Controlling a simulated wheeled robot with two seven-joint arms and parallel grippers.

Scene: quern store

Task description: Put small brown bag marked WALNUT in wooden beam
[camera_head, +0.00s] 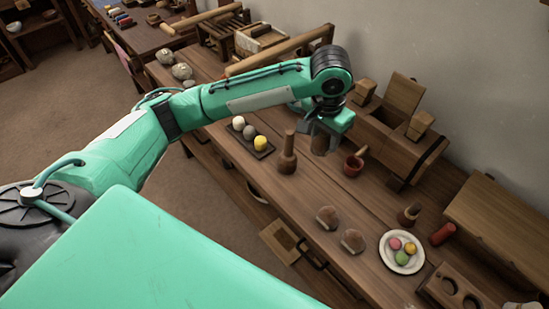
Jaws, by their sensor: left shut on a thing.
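My left gripper (328,119) reaches over the table from the left and points down. It is shut on a small brown bag (320,142), held just below the fingers; no lettering is readable. Two more small brown bags (327,217) (353,242) with pale bottom edges sit on the front part of the table. A heavy hollowed wooden beam (398,152) with upright boards and blocks stands right of the gripper, at the wall; it looks like the task's beam, though I cannot be sure. My right gripper is out of view.
On the table (300,185) are a wooden pestle-like piece (287,155), a red mortar (354,164), a dark tray (242,146) with coloured balls, a white plate (385,257) and a red cylinder (443,234). A wooden roller (270,53) lies behind my arm.

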